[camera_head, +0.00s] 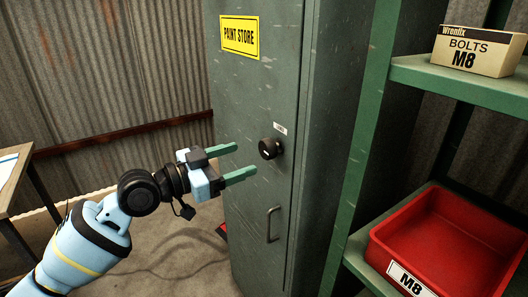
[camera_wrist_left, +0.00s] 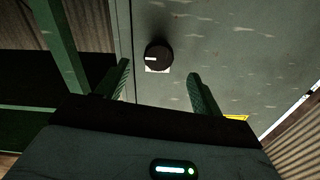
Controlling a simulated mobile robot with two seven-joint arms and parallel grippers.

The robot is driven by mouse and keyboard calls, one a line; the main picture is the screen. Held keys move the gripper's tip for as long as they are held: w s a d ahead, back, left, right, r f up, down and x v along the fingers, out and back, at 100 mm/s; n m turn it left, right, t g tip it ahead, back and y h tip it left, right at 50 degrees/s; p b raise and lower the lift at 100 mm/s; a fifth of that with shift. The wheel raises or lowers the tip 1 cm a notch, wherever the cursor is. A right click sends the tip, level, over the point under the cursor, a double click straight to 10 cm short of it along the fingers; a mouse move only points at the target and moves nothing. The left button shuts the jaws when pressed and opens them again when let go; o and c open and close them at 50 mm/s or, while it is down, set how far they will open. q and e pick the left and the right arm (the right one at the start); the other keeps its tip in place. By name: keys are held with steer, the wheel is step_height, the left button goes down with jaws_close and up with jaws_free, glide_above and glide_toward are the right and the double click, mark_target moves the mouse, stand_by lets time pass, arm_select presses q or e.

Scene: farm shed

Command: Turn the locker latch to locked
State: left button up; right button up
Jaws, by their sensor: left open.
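The green metal locker (camera_head: 250,100) stands upright in the middle of the head view, its door facing me. Its latch is a round black knob (camera_head: 270,148) with a pale mark and a small white label (camera_head: 280,128) just above it. The knob (camera_wrist_left: 158,55) also shows in the left wrist view, beyond and between the fingertips, with its pale mark pointing to the left there. My left gripper (camera_head: 246,160) is open and empty, fingers pointing at the knob, a short gap away from it. My right gripper is not in view.
A door handle (camera_head: 273,224) sits below the knob. A green shelf (camera_head: 470,80) to the right holds a box of M8 bolts (camera_head: 478,50) and a red bin (camera_head: 445,240). A wooden table (camera_head: 14,180) is at the left edge. Floor before the locker is mostly clear.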

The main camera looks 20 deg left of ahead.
mark_target(263, 151)
arm_select(q)
steer(key=p+x, duration=0.1)
steer(key=x, duration=0.5)
steer(key=shift+w+d, duration=0.25)
steer(key=shift+d, duration=0.05)
steer(key=shift+c, duration=0.2)
steer(key=c, duration=1)
